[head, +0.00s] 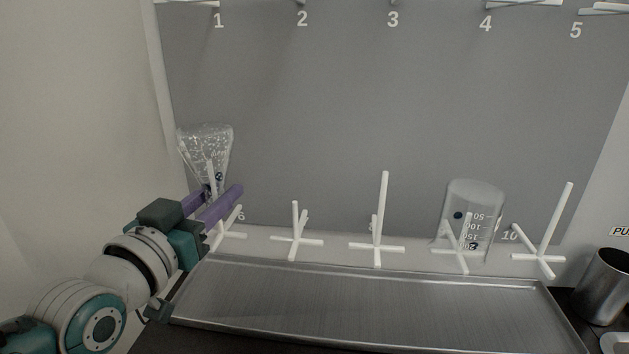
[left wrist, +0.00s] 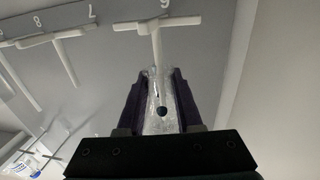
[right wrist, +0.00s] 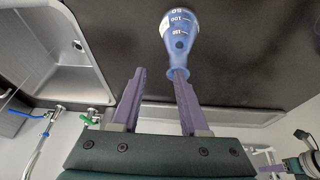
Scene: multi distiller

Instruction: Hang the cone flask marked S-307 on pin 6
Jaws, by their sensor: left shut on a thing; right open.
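My left gripper (head: 221,193), purple-fingered, is shut on a clear cone flask (head: 203,145) at the left of the head view. The flask is upside down, wide base up. Pin 6 (head: 229,234) is right there; its long prong shows through the flask, but I cannot tell if it is inside the neck. In the left wrist view the flask (left wrist: 161,112) lies between the fingers, in line with the prong of pin 6 (left wrist: 157,44). The S-307 mark is not readable. My right gripper (right wrist: 159,73) is open, with a blue-tinted flask (right wrist: 178,48) at its right fingertip.
Empty white pins stand to the right, including one in the middle (head: 378,246). A clear beaker (head: 485,204) hangs on a pin further right. A metal tray (head: 360,310) lies below, and a steel cup (head: 603,285) stands at the right. A sink (right wrist: 75,55) shows in the right wrist view.

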